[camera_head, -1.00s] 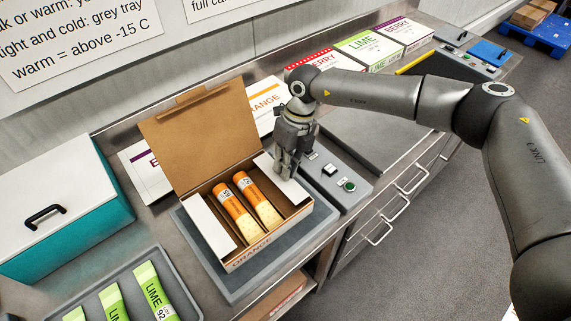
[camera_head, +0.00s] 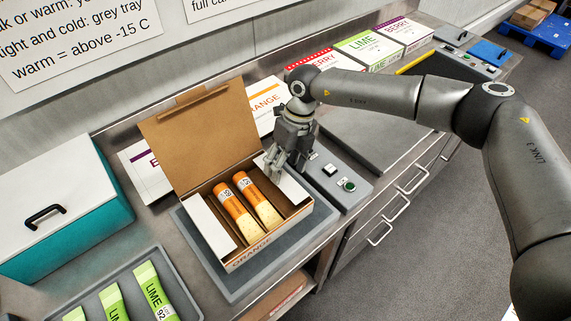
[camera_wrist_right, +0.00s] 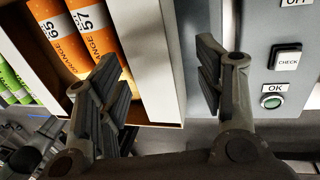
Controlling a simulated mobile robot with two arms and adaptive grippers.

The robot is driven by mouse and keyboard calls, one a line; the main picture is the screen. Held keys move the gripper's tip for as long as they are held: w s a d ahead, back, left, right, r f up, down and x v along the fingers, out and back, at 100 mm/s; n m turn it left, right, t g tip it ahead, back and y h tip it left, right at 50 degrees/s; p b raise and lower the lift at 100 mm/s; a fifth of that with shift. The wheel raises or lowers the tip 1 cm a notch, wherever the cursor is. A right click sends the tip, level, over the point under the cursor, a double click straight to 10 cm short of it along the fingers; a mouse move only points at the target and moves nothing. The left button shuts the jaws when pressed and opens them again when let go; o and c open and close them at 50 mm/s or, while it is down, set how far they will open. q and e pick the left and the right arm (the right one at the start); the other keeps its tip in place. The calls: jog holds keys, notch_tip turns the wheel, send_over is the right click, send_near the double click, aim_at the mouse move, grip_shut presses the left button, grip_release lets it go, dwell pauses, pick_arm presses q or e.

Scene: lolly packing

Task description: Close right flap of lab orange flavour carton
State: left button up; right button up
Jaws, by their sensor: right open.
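The orange flavour carton (camera_head: 252,251) stands open, with its brown lid (camera_head: 200,140) raised at the back. Two orange lolly packs (camera_head: 236,215) lie inside and also show in the right wrist view (camera_wrist_right: 92,32). The right flap (camera_head: 292,189) shows white along the right side, partly hidden by my right gripper (camera_head: 284,164). The gripper is open and empty over that flap. In the right wrist view its fingers are spread to either side of the white flap (camera_wrist_right: 155,75); I cannot tell whether they touch it. The white left flap (camera_head: 211,229) shows at the left side.
The carton stands on a grey platform (camera_head: 238,286) beside a button panel (camera_head: 338,183). A teal box (camera_head: 85,225) and a tray of lime packs (camera_head: 188,303) are at the left. Other cartons (camera_head: 368,49) line the back wall.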

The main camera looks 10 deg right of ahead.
jog(key=v, duration=1.2)
jog(key=shift+s, duration=0.1)
